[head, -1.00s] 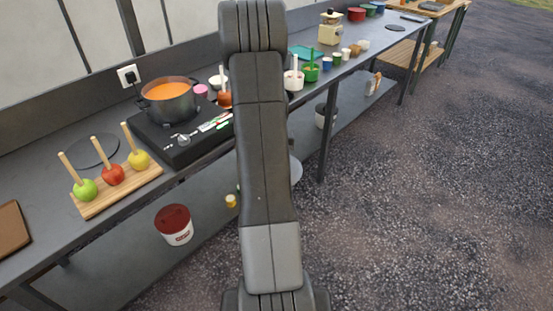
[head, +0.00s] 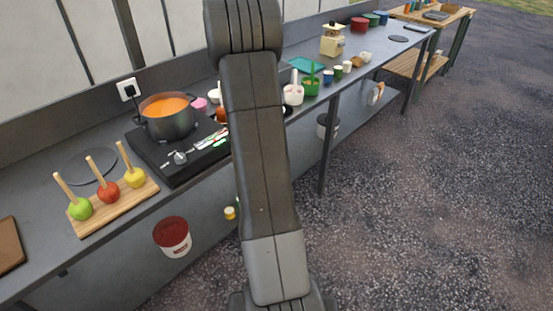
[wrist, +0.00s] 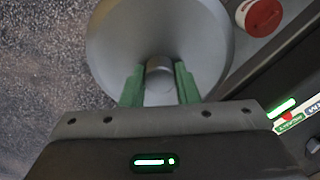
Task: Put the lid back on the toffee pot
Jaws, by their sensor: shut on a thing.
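The toffee pot (head: 168,118) is a dark pot on the black hob, uncovered, with orange toffee showing. The pot lid (wrist: 112,42) is a round grey disc with a knob in the wrist view. My gripper (wrist: 160,80) has green fingers shut on that knob. The lid is held off to the side of the counter, with the ground beyond it. In the head view my arm hides the gripper and lid.
The black hob (head: 165,158) has a knob and spoons or labels along its front. A red-lidded bucket (head: 172,237) sits below the counter. Cups and pots line the counter to the right.

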